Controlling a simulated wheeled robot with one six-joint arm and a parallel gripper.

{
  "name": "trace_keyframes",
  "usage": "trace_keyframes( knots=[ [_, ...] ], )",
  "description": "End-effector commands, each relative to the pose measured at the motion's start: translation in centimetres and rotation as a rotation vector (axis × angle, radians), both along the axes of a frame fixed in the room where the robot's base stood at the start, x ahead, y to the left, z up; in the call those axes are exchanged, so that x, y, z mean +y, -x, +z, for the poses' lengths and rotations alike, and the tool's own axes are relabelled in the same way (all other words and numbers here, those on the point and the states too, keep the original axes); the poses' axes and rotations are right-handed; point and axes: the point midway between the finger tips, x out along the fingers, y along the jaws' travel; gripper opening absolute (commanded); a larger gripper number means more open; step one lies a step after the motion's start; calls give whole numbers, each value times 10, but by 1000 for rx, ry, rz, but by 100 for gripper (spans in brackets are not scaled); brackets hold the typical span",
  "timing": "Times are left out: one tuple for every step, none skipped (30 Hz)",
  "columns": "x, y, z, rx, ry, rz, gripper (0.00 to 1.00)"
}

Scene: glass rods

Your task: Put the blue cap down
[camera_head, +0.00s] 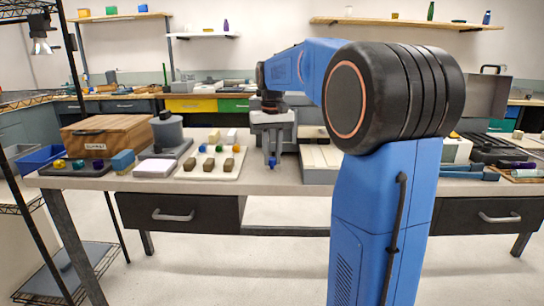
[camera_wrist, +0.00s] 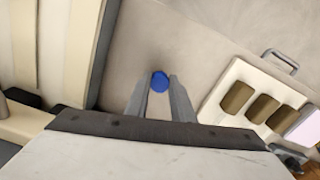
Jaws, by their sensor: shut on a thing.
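A small round blue cap (camera_wrist: 159,81) sits between the fingertips of my gripper (camera_wrist: 159,90) in the wrist view. In the head view the blue cap (camera_head: 272,161) shows at the lower end of my gripper (camera_head: 272,150), over the front part of the table (camera_head: 265,180). My gripper points down and is shut on the cap. I cannot tell whether the cap touches the tabletop or hangs just above it.
Left of my gripper lies a pale board (camera_head: 208,175) with brown blocks and small coloured pieces; it also shows in the wrist view (camera_wrist: 213,108). A beige slatted tray (camera_head: 320,177) stands close on the right. Bare tabletop lies between them.

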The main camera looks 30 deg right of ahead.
Motion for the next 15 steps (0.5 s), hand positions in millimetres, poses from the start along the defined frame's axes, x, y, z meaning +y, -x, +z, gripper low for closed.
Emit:
trace_keyframes(
  knots=[
    [0, 0, -1, 1, 0, 0, 1],
    [0, 0, -2, 1, 0, 0, 1],
    [0, 0, -2, 1, 0, 0, 26],
    [0, 0, -2, 1, 0, 0, 34],
    [0, 0, -2, 1, 0, 0, 40],
    [0, 0, -2, 1, 0, 0, 40],
    [0, 0, -2, 1, 0, 0, 40],
    [0, 0, -2, 1, 0, 0, 40],
    [0, 0, -2, 1, 0, 0, 40],
    [0, 0, -2, 1, 0, 0, 40],
    [0, 0, -2, 1, 0, 0, 40],
    [0, 0, -2, 1, 0, 0, 40],
    [0, 0, -2, 1, 0, 0, 40],
    [0, 0, -1, 0, 0, 0, 40],
    [0, 0, 0, 0, 0, 0, 40]
  ],
)
